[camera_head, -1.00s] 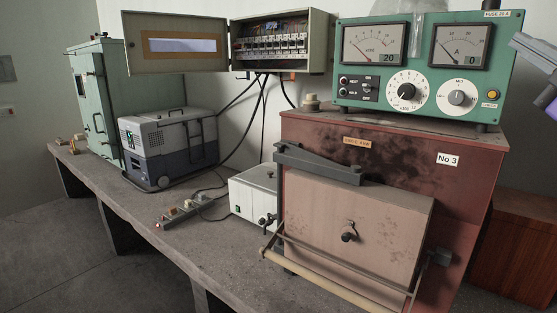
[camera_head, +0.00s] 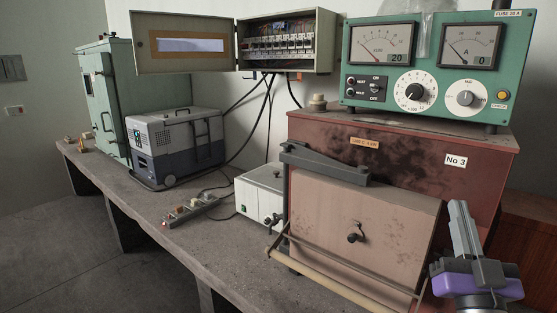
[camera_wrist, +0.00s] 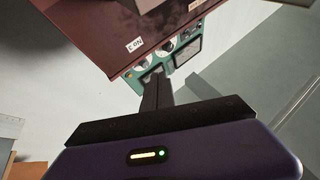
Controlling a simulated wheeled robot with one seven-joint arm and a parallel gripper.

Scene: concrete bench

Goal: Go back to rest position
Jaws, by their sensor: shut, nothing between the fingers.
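My gripper (camera_head: 462,222) is at the lower right of the head view, in front of the right side of the red-brown furnace (camera_head: 480,150). Its fingers point up and are shut with nothing between them. In the wrist view the closed fingers (camera_wrist: 157,90) reach up from the dark gripper body. Beyond them are the furnace's red side (camera_wrist: 90,30) with its No 3 label and the green meter panel (camera_wrist: 188,52). I see no contact between the gripper and the furnace.
The concrete bench (camera_head: 130,200) carries a green cabinet, a grey portable box (camera_head: 180,150), a power strip (camera_head: 195,208) and a small white box (camera_head: 258,195). The furnace door (camera_head: 360,220) is closed, with a handle bar in front. An open fuse box (camera_head: 290,45) hangs behind.

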